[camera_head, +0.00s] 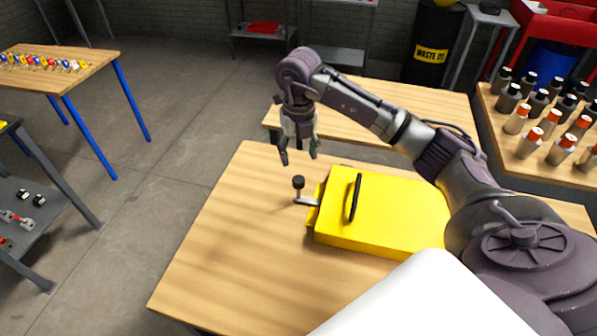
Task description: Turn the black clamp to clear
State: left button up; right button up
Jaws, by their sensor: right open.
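A yellow box (385,222) with a black handle (355,197) lies on the wooden table. The black clamp (299,184) sticks out from the box's left side, with an upright black knob at the end of a short grey arm. My right gripper (298,156) hangs above the table, pointing down, a little above and behind the clamp in the picture. Its fingers are apart, with nothing between them, and it does not appear to touch the clamp. My left gripper is out of view.
The wooden table (213,262) is bare left of the box. A second wooden table (420,106) stands behind it. Several bottles (530,142) stand on a table at right. A table with small coloured items (95,50) and a grey shelf (45,222) are at left.

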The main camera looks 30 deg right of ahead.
aim_at(299, 179)
notch_tip(299, 179, down, 8)
jog(key=shift+w+r+p, duration=0.1)
jog(key=shift+r+p, duration=0.1)
jog(key=shift+p, duration=0.55)
jog(key=shift+f, duration=0.5)
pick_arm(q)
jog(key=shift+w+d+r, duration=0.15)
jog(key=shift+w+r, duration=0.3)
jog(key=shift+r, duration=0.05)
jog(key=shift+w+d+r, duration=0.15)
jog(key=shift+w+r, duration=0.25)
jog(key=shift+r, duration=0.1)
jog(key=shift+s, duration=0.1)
